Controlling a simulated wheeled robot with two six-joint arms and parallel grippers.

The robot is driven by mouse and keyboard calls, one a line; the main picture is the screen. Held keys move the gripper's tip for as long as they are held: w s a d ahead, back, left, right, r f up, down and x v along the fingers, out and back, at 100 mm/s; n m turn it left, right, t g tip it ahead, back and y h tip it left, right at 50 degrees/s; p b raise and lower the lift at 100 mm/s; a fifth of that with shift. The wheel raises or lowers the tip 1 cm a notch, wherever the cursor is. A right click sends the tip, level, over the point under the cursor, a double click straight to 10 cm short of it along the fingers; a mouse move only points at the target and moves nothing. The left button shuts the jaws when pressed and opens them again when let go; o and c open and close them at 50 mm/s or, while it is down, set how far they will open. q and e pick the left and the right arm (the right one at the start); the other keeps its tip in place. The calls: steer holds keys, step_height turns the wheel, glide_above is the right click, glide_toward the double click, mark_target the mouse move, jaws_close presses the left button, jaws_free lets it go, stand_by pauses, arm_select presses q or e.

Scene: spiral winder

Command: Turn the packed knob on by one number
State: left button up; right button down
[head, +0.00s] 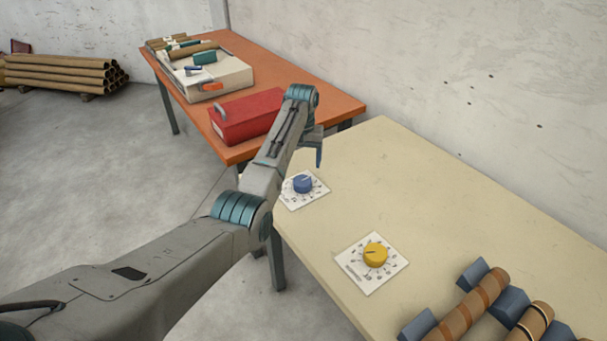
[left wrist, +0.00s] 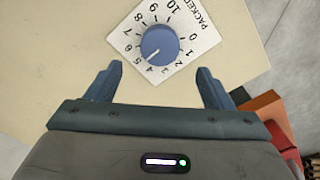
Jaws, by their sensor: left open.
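The packed knob is blue and sits on a white dial card (left wrist: 203,27) marked PACKED, with numbers from 0 to 10 around it. In the left wrist view the knob (left wrist: 159,43) is just beyond my fingertips, and its white pointer line points close to the 4. My left gripper (left wrist: 159,82) is open and empty. In the head view my left gripper (head: 315,154) hangs above the knob, apart from it, partly hidden by its own arm. My right gripper is not in view.
A yellow knob (head: 375,254) on its own card is nearer on the cream table (head: 450,215). Cardboard tubes (head: 474,305) on blue-grey blocks lie at the lower right. An orange table (head: 320,84) behind holds a red box (head: 247,115) and a pale case (head: 210,80).

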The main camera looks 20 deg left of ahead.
mark_target(302, 180)
arm_select(q)
step_height(302, 180, down, 5)
steer(key=shift+f, duration=0.15)
step_height(302, 180, down, 2)
steer(key=shift+f, duration=0.3)
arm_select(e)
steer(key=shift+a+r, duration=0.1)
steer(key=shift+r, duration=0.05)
arm_select(q)
steer(key=shift+f, duration=0.1)
steer(key=shift+c, duration=0.4)
steer(key=c, duration=0.9)
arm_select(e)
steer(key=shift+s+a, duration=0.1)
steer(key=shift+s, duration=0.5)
arm_select(q)
steer(key=shift+p, duration=0.35)
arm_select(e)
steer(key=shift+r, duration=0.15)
